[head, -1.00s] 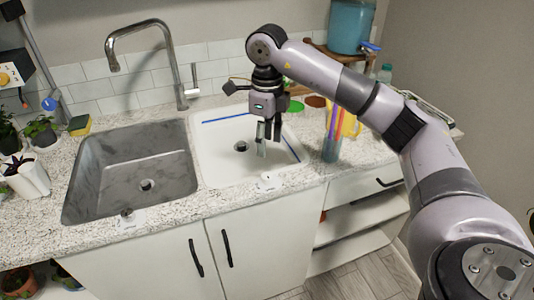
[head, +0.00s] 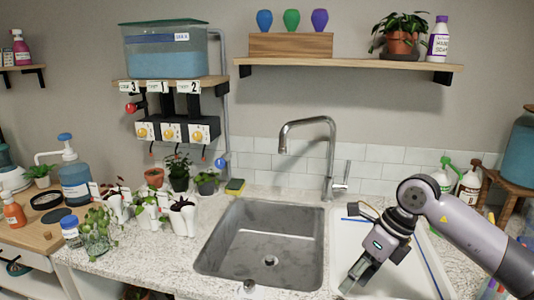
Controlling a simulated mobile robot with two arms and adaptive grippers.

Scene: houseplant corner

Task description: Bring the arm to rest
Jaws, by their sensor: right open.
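My right arm comes in from the right edge in the head view. Its gripper (head: 358,276) points down and to the left over the white basin (head: 397,281), to the right of the grey sink. The jaws are open, and I see nothing between them. Part of the white basin is hidden behind the gripper and arm. My left gripper is not in the view.
The grey sink (head: 231,248) lies left of the gripper, with a tall faucet (head: 332,150) behind it. Potted plants (head: 182,216) crowd the counter's left part. A shelf (head: 350,64) and a water tank (head: 165,50) are above. Bottles (head: 468,184) stand at the right back.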

